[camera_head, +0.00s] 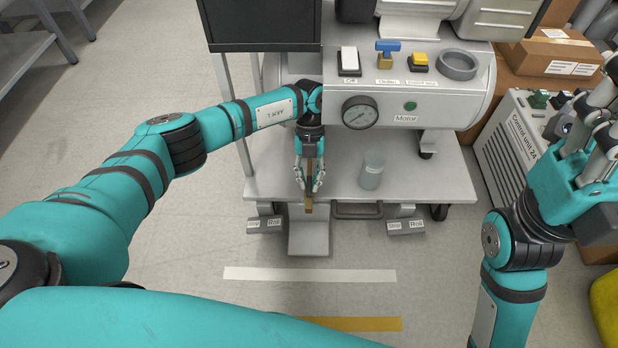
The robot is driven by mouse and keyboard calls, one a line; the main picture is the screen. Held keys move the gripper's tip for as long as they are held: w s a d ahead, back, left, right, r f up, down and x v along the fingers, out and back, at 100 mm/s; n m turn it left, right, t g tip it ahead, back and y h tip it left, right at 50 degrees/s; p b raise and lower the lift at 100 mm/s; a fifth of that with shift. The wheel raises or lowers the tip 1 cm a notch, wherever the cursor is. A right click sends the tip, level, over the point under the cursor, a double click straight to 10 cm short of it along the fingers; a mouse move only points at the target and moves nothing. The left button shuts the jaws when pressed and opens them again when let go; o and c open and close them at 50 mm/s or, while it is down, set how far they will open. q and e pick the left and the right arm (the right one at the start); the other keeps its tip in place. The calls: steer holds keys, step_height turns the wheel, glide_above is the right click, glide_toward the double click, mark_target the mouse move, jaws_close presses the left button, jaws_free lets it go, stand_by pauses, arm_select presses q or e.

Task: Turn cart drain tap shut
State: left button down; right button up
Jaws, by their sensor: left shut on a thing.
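The cart (440,185) stands ahead with its grey deck low in front of me. A small brass-coloured drain tap (308,206) shows at the deck's front edge. My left gripper (308,186) reaches down from above and is shut on this tap. The fingers hide much of it, so I cannot tell how far its handle is turned. My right gripper (590,135) is at the right edge of the view, away from the cart and partly cut off. I cannot tell its finger opening.
A grey cylinder (371,170) stands on the deck right of my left gripper. Above are the motor panel with a gauge (360,112) and a blue-handled outlet valve (387,48). Pedals (405,227) flank the deck front. A control unit (505,145) stands right. Floor ahead is clear.

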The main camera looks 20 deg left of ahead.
arm_select(q)
steer(key=c, duration=1.3)
jaws_free()
